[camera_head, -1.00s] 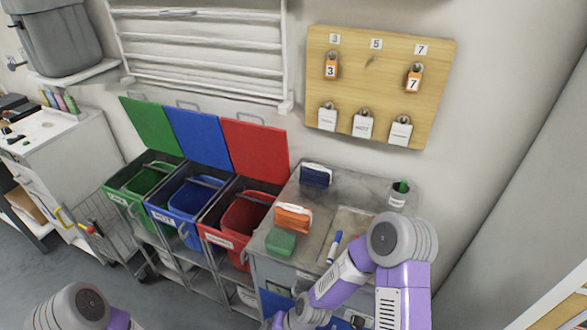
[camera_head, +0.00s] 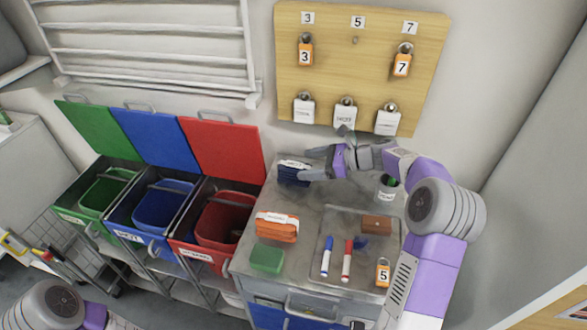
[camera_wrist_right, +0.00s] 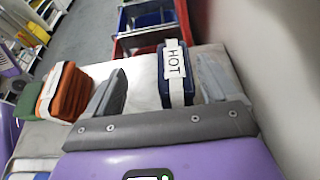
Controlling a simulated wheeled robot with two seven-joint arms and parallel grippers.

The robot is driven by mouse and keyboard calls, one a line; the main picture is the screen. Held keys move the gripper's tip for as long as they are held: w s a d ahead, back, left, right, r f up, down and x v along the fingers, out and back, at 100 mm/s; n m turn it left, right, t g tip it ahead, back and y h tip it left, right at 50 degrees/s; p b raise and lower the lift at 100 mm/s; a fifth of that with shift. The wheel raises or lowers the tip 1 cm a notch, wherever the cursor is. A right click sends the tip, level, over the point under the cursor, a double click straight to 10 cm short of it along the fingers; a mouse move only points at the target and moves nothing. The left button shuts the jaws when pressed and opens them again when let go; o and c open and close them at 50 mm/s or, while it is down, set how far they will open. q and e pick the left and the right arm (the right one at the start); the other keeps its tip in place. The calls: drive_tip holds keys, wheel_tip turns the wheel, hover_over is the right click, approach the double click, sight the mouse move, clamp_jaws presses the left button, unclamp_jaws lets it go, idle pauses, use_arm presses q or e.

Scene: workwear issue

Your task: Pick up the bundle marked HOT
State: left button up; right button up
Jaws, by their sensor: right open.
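The bundle marked HOT is a dark blue folded stack with a white band, standing at the back left of the grey cabinet top in the head view (camera_head: 291,178). Its label reads HOT in the right wrist view (camera_wrist_right: 174,88). My right gripper (camera_head: 318,163) is open just right of the bundle, fingers pointing at it. In the wrist view the bundle shows in the gap between the two fingers (camera_wrist_right: 160,88), nearer the right finger; I cannot tell whether either touches it. My left gripper is out of view; only part of my left arm shows at bottom left.
An orange bundle (camera_head: 277,228) and a green one (camera_head: 267,259) lie nearer the front. A tray (camera_head: 336,212) holds markers, a brown item and padlock 5. A cup (camera_head: 386,194) stands near my right arm. Open green, blue and red bins (camera_head: 225,222) stand left; a padlock board (camera_head: 350,75) hangs behind.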

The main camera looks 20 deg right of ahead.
sight(305, 166)
drive_tip(key=shift+d+f+m, duration=0.15)
drive_tip(key=shift+d+f, duration=0.15)
drive_tip(key=shift+d, duration=0.3)
drive_tip(key=shift+d+f+m, duration=0.15)
drive_tip(key=shift+d+f, duration=0.15)
drive_tip(key=shift+d, duration=0.25)
drive_tip(key=shift+d+f, duration=0.1)
drive_tip(key=shift+f, duration=0.15)
drive_tip(key=shift+b+x, duration=0.4)
drive_tip(key=shift+x, duration=0.4)
drive_tip(key=shift+h, duration=0.3)
drive_tip(key=b+x, duration=0.1)
drive_tip(key=x, duration=0.4)
drive_tip(key=shift+w+a+b, duration=0.25)
drive_tip(key=shift+b, duration=0.05)
drive_tip(key=shift+s+r, duration=0.1)
drive_tip(key=shift+c, duration=0.3)
drive_tip(key=c, duration=1.4)
